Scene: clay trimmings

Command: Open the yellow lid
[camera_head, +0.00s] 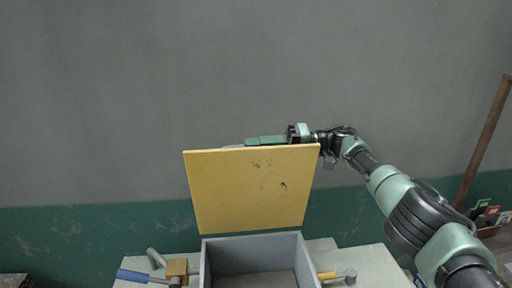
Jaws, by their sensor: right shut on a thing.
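The yellow lid (245,195) stands raised, close to upright, along the back of an open grey box (252,241). Its broad face with a few dark scuffs is toward me. My right arm comes in from the right. My right gripper (266,141) is at the lid's top edge, partly hidden behind it. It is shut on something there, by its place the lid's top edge. The fingertips' contact is hidden by the lid. My left gripper is not in view.
The box stands on a pale table (372,262). A blue-handled tool (133,276) and a brown block (177,268) lie left of it. A yellow-handled hammer (340,276) lies right of it. A grey-green wall rises behind. A wooden pole (485,140) leans at the far right.

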